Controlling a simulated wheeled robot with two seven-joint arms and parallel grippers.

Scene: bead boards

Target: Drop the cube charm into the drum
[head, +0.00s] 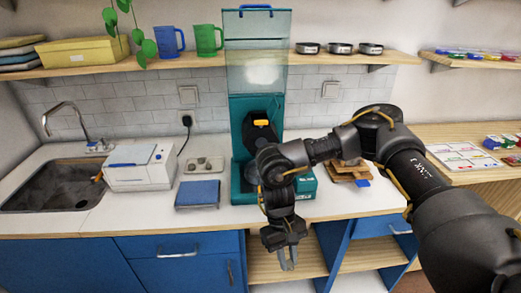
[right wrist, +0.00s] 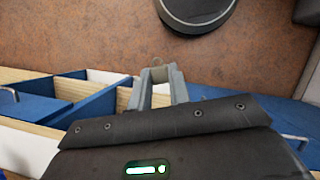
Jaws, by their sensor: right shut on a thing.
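My right gripper (head: 287,262) hangs in front of the counter's front edge, fingers pointing down, below and to the right of the teal machine. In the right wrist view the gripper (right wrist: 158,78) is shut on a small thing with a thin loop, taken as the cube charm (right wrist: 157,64). The fingers hide most of it, so its shape does not show clearly. The teal machine (head: 241,107) stands on the counter with a clear teal panel (head: 257,45) above it. Its dark drum (head: 258,132) shows an orange-yellow piece, and my arm partly covers it. My left gripper is out of view.
A white box-shaped appliance (head: 140,172), a blue pad (head: 198,194) and a small grey tray (head: 204,166) stand left of the machine. Stacked wooden boards (head: 350,171) lie to its right, behind my arm. A shelf (head: 200,62) with mugs runs above.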

